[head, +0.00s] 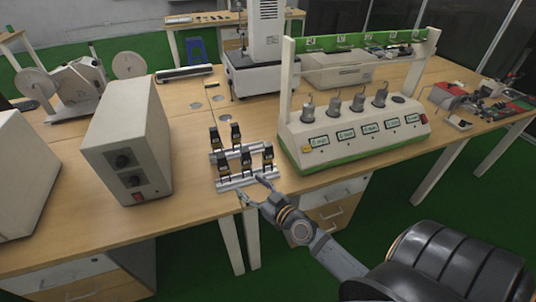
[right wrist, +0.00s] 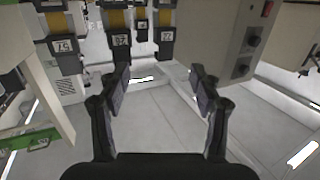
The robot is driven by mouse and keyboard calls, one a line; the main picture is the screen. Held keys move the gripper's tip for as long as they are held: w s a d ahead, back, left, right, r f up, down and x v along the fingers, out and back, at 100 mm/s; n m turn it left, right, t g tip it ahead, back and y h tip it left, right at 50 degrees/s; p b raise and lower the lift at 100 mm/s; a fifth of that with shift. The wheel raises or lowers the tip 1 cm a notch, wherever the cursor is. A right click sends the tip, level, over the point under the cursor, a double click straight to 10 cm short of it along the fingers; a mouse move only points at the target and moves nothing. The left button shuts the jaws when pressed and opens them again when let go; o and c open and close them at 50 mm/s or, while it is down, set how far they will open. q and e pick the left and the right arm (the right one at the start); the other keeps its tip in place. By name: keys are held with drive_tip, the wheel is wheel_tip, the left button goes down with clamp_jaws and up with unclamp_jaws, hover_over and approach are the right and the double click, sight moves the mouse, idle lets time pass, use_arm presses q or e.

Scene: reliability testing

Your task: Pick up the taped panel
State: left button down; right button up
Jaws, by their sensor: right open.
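Several small dark clamps with yellow tape stand in two silver racks on the wooden table. The front rack (head: 250,178) holds three, including a right-hand one (head: 268,157); the back rack (head: 238,152) holds two. In the right wrist view, upright taped pieces with numbered white labels, such as a middle one (right wrist: 120,40), show at the top. I cannot tell which one is the taped panel. My right gripper (head: 252,190) is open and empty, at the front rack's near edge; its spread fingers also show in the right wrist view (right wrist: 160,88). My left gripper is out of view.
A grey-white box with knobs (head: 135,150) stands left of the racks. A white and green tester with several weights (head: 350,130) stands close on the right. The table's front edge (head: 190,226) is near my gripper. Some bare tabletop lies between the box and racks.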

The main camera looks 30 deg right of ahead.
sight(269, 156)
drive_tip(key=d+f+m+h, duration=0.1)
drive_tip(key=d+m+h, duration=0.5)
drive_tip(key=d, duration=0.5)
drive_tip(key=shift+n+h, duration=0.5)
drive_tip(key=shift+n, duration=0.2)
drive_tip(key=x, duration=0.6)
drive_tip(key=shift+a+f, duration=0.1)
drive_tip(key=b+x, duration=0.1)
drive_tip(key=x, duration=0.4)
drive_tip(key=shift+w+a+b, duration=0.15)
drive_tip(key=shift+a+b, duration=0.05)
drive_tip(key=shift+b, duration=0.1)
drive_tip(key=shift+c, duration=0.4)
clamp_jaws()
